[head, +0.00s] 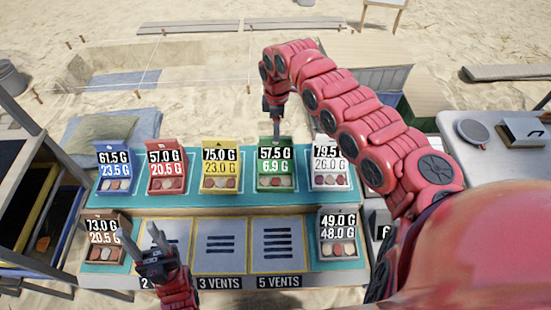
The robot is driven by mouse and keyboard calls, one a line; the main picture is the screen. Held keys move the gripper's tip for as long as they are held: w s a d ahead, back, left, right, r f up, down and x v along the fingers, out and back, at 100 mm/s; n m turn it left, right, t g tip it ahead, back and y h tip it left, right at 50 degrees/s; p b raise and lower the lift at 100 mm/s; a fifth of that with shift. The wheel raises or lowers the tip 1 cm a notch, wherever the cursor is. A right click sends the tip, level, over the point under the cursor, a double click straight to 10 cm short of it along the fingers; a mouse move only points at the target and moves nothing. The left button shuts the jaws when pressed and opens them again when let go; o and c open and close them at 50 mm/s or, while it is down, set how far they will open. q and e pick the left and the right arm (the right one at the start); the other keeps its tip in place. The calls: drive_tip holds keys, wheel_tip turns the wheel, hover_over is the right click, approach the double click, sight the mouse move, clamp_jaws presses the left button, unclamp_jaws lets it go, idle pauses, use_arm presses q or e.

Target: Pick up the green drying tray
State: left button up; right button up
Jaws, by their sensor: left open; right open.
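The green drying tray (276,183) stands on the back row of the teal rack, labelled 57.5 G over 6.9 G. It holds several pale and reddish pieces. It is between the yellow tray (220,184) and the white tray (330,182). My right gripper (277,134) points down at the top of the green tray's back panel. Its fingers are open; whether they touch the panel I cannot tell. My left gripper (139,234) is open and empty, over the front row beside the brown tray (105,254).
The blue tray (116,185) and red tray (166,184) stand further left in the back row. A grey tray (338,249) is at front right. Front pads include 3 VENTS (221,262) and 5 VENTS (278,262). A white table (490,185) is at right. My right arm covers much of the right side.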

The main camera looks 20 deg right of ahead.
drive_tip(key=shift+f, duration=0.3)
drive_tip(key=shift+a+f+p, duration=0.15)
drive_tip(key=shift+f+p, duration=0.1)
drive_tip(key=shift+p, duration=0.15)
wheel_tip(320, 180, down, 4)
drive_tip(key=shift+w+f+p, duration=0.15)
drive_tip(key=shift+f+p, duration=0.05)
drive_tip(key=shift+p, duration=0.85)
drive_tip(key=shift+f, duration=0.2)
clamp_jaws()
